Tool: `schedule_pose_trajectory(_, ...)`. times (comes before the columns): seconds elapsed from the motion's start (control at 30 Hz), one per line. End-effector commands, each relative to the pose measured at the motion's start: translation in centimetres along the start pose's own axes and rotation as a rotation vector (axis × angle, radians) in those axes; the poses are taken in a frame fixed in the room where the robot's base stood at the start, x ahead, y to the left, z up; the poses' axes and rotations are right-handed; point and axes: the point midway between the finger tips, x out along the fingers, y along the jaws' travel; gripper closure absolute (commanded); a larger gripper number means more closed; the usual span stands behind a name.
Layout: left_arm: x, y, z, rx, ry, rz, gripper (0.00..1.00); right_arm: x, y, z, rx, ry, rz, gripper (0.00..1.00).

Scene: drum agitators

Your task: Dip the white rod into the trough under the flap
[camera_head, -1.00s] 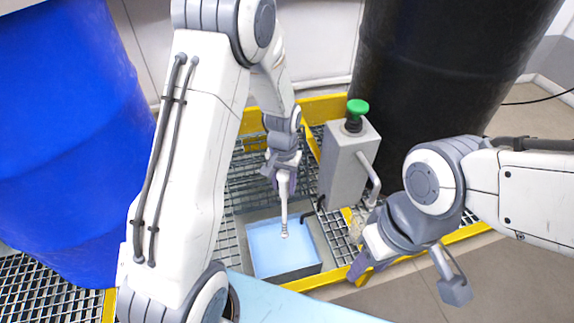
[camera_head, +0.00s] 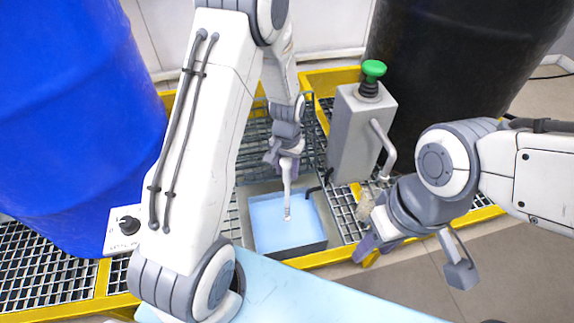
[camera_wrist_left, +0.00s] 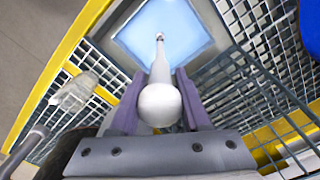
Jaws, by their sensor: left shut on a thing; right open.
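My left gripper (camera_head: 286,160) is shut on the white rod (camera_head: 287,196), which points down over the trough (camera_head: 300,252) with its pale blue liquid. In the left wrist view the rod's rounded end (camera_wrist_left: 160,104) sits between the fingers of the left gripper (camera_wrist_left: 156,98). The far tip overlaps the blue surface (camera_wrist_left: 162,22); I cannot tell whether it touches the liquid. The trough's top looks uncovered; a dark hooked handle (camera_head: 321,184) is at its right rear. I cannot make out the flap clearly. My right gripper (camera_head: 372,243) is open, right of the trough.
A grey box with a green button (camera_head: 374,69) stands behind right of the trough. A blue drum (camera_head: 70,110) is left and a black drum (camera_head: 455,65) right. Yellow-edged grating surrounds the trough. A pale translucent object (camera_wrist_left: 75,95) lies beside it. A knob panel (camera_head: 127,229) is front left.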

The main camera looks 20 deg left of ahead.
Motion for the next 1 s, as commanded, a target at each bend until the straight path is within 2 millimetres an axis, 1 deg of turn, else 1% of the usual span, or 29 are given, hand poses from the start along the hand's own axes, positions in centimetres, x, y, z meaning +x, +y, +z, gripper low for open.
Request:
schedule_pose_trajectory(0.03, 1.2, 0.0, 0.0, 0.0, -0.001, 0.0, 1.0, 0.9, 0.1, 0.0, 0.0, 0.0, 0.0, 0.53)
schedule_pose_trajectory(0.7, 10.6, 0.0, 0.0, 0.0, 0.0, 0.0, 1.0, 6.2, 0.5, 0.3, 0.0, 0.0, 0.0, 0.53)
schedule_pose_trajectory(0.8, 11.7, 0.0, 0.0, 0.0, -0.001, 0.0, 1.0, 6.8, 0.5, 0.4, 0.0, 0.0, 0.0, 0.53)
schedule_pose_trajectory(1.0, 13.2, 0.0, 0.0, 0.0, 0.001, 0.0, 1.0, 7.6, 0.6, 0.4, 0.0, 0.0, 0.0, 0.53)
